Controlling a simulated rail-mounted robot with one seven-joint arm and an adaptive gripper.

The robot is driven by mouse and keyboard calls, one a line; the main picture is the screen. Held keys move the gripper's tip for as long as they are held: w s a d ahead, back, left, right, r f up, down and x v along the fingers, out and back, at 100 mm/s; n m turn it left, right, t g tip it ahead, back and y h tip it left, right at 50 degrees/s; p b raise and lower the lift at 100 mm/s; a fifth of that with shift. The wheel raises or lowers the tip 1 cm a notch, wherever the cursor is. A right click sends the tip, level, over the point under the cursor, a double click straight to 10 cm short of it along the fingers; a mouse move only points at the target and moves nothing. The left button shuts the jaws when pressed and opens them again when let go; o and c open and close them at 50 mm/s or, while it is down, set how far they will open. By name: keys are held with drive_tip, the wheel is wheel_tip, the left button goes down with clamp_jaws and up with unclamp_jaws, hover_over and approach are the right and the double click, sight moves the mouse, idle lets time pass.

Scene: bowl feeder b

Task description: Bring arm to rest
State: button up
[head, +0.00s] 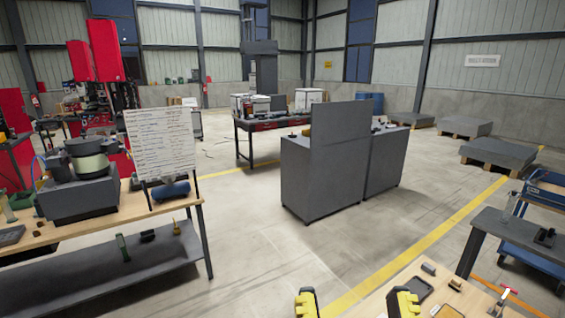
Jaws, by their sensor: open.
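My gripper (354,297) shows only at the bottom edge of the head view, as two yellow and black fingers set wide apart. It is open, with nothing seen between the fingers. The left finger stands against the floor and the right one against a wooden-topped bench (378,296). The rest of my arm is out of view below.
A bowl feeder (86,160) stands on a left bench beside a paper board (160,140). Grey cabinets (325,170) stand mid-floor. Open floor (260,265) lies between.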

wheel_tip(320, 180, up, 29)
drive_tip(key=p, duration=2.6)
